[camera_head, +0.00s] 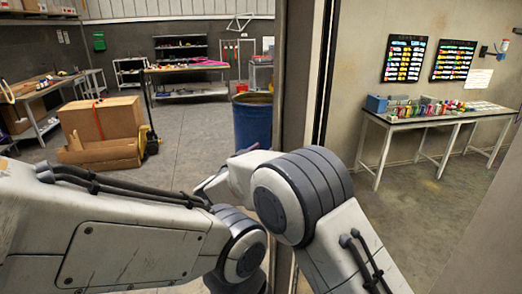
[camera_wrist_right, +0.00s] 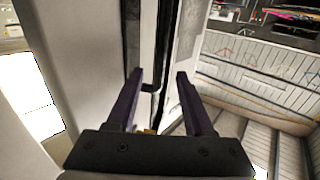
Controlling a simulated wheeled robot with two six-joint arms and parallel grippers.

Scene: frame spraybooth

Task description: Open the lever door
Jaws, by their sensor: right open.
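A tall vertical panel, seen nearly edge-on, stands in the middle of the head view; it looks like the lever door (camera_head: 295,75) or its frame, and I cannot tell which. In the right wrist view, a slim black bar (camera_wrist_right: 170,45) with a bent lower end runs down a pale upright; it may be the lever or an edge strip. My right gripper (camera_wrist_right: 160,73) is open, its two dark purple fingers on either side of the bar's lower end. I see no clear contact. In the head view my right forearm hides most of that gripper. My left gripper is out of view.
A blue barrel (camera_head: 252,122) stands left of the panel. Further left are a cardboard box (camera_head: 102,118) and workbenches. To the right, a white table (camera_head: 440,118) with small coloured items stands against a wall. Open floor lies on both sides.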

